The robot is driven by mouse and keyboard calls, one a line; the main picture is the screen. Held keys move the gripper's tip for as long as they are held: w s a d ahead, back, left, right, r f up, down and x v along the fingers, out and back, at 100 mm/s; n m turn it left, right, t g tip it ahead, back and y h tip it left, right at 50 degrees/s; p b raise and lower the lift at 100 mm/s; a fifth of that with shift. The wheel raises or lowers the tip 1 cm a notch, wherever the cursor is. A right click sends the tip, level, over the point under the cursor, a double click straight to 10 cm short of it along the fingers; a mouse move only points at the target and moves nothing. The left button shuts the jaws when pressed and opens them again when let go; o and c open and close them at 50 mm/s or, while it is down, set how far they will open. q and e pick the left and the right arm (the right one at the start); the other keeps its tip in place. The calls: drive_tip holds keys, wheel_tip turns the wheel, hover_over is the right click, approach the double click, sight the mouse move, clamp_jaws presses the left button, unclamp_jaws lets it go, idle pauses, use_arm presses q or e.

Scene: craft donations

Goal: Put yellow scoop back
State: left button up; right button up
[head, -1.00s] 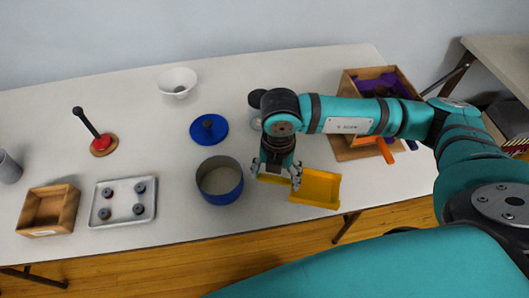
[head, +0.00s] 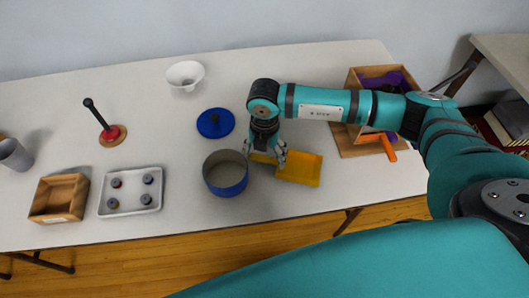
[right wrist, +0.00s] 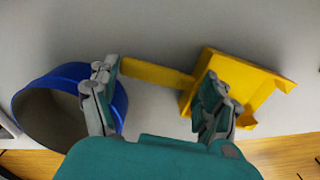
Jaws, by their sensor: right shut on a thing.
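The yellow scoop (head: 299,169) has a flat, squarish pan on the right and a handle pointing left, toward the blue pot (head: 226,176). My right gripper (head: 264,157) is shut on the scoop, with its fingers spread wide along the handle. In the right wrist view, one finger is at the handle's tip and the other overlaps the near side of the pan (right wrist: 240,80). I cannot tell whether the scoop touches the table or is slightly lifted. A wooden box (head: 352,82) at the right holds purple and orange pieces. My left gripper is not in view.
The pot stands close beside the gripper's left finger. The table's front edge is near.

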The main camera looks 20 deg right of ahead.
drive_tip(key=shift+f, duration=0.1)
drive_tip(key=o, duration=1.2)
drive_tip(key=shift+r, duration=0.25)
wheel_tip(320, 180, up, 12)
drive_tip(key=shift+f+b, duration=0.1)
drive_tip(key=shift+b, duration=0.25)
drive_tip(key=shift+s+f, duration=0.1)
